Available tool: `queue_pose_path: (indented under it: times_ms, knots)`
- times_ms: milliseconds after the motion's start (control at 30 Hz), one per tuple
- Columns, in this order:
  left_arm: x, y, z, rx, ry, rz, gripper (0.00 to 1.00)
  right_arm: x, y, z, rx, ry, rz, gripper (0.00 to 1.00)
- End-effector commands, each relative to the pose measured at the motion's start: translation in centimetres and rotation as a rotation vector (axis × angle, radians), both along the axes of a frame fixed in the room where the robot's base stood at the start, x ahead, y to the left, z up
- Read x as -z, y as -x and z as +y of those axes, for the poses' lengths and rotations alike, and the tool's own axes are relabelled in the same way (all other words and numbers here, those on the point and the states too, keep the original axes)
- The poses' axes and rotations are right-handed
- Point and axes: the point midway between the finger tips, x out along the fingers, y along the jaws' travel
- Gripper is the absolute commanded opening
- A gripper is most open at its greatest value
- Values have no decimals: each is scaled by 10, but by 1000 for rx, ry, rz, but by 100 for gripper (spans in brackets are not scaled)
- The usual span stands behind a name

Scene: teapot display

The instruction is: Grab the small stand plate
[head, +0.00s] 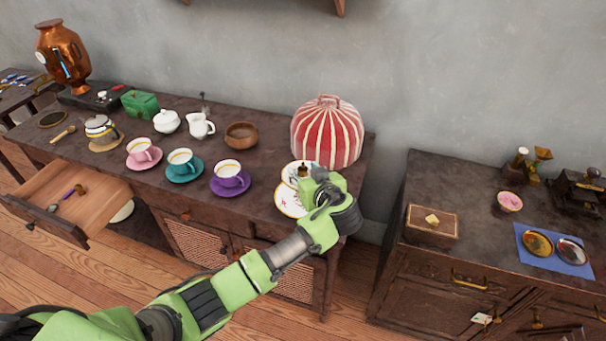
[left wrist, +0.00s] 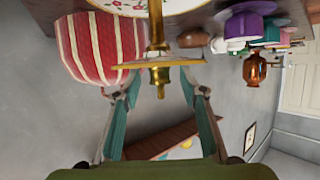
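A tiered stand has a small upper plate (head: 296,167) and a larger, flower-patterned lower plate (head: 289,204) on the dark sideboard. In the left wrist view the small stand plate (left wrist: 140,65) shows nearly edge-on with a gold rim. A brass knob (left wrist: 160,80) at the end of the stand's rod points toward my gripper, and the lower plate (left wrist: 115,5) lies beyond. My left gripper (head: 314,184) is at the stand's right side in the head view. Its fingers (left wrist: 158,93) are spread on either side of the knob, near the small plate; contact cannot be told.
A red-and-white striped tea cosy (head: 327,132) stands close behind the stand. A purple cup and saucer (head: 229,180) sits to its left, a wooden bowl (head: 240,135) behind that. An open drawer (head: 75,195) juts out at left. A gap separates the right cabinet (head: 440,180).

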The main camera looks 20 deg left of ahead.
Motion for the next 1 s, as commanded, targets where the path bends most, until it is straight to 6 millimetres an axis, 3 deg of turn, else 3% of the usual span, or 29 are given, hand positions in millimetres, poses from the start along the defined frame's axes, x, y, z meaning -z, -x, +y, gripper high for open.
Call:
queue_pose_path:
  times_ms: [133,267,300,667,1000]
  knots:
    - [0,0,0,1,0,0,36,0,0,0,-1,0,0,30]
    - [0,0,0,1,0,0,2,0,0,1,-2,-1,0,30]
    - [0,0,0,1,0,0,0,0,0,1,-2,-1,0,30]
    - [-6,0,-1,1,2,-4,0,1,0,1,-2,-1,0,30]
    - [-68,0,-1,1,5,-6,0,10,0,2,-1,-2,-1,30]
